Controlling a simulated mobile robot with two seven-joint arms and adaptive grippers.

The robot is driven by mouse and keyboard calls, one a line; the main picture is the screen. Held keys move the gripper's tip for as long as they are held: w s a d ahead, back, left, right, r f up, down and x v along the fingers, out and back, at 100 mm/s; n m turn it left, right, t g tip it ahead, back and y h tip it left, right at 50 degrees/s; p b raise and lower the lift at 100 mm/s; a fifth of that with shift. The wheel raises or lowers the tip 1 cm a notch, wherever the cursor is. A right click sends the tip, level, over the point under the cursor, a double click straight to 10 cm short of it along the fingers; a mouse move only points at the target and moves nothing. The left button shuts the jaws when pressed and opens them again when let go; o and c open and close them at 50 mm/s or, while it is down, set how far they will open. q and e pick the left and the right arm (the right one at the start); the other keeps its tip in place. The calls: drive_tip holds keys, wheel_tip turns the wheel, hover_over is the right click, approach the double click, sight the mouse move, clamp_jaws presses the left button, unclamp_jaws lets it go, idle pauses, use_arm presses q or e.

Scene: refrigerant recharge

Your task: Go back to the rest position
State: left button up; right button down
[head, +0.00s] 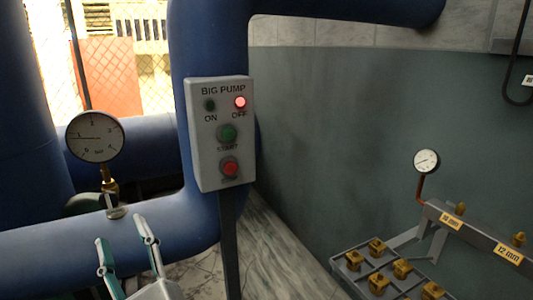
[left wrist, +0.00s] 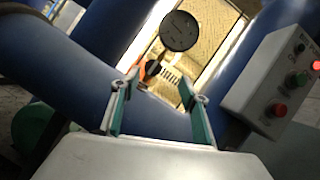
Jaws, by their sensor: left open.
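My left gripper (head: 127,247) is in the lower left of the head view, with its two fingers apart and nothing between them. It is in front of the large blue pipe and below the pressure gauge. In the left wrist view its fingers (left wrist: 160,92) are spread, with the dark round back of a gauge (left wrist: 180,31) beyond them. My right gripper does not show in either view.
The BIG PUMP control box (head: 222,133) stands on a post right of my left gripper, its red OFF lamp lit. A gauge (head: 95,137) sits on the blue pipe (head: 45,255). A metal rack (head: 375,268) with brass fittings is at the lower right.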

use_arm(q)
drive_tip(key=s+d+r+m+t+h+p, duration=0.15)
drive_tip(key=d+m+t+h+p, duration=0.45)
drive_tip(key=m, duration=1.4)
drive_tip(key=s+d+f+m+g+h, duration=0.1)
drive_tip(key=d+f+m+h, duration=0.3)
drive_tip(key=f+m+h, duration=0.45)
drive_tip(key=d+f+m+g+h, duration=0.1)
drive_tip(key=d+f+m+h, duration=0.35)
drive_tip(key=m, duration=0.75)
drive_tip(key=s+a+f+m+g+p, duration=0.1)
drive_tip(key=s+a+f+m+g, duration=0.1)
drive_tip(key=f, duration=0.6)
drive_tip(key=s+a+f+m+g+p, duration=0.1)
drive_tip(key=s+f+m+g, duration=0.3)
drive_tip(key=s+f+m, duration=0.3)
drive_tip(key=s+a+f+m+g+y+p, duration=0.1)
drive_tip(key=s+f+m+g, duration=0.3)
drive_tip(key=f, duration=0.5)
drive_tip(key=shift+s+a+f+m+p, duration=0.3)
drive_tip(key=shift+s+a+p, duration=0.3)
drive_tip(key=shift+s+a, duration=0.3)
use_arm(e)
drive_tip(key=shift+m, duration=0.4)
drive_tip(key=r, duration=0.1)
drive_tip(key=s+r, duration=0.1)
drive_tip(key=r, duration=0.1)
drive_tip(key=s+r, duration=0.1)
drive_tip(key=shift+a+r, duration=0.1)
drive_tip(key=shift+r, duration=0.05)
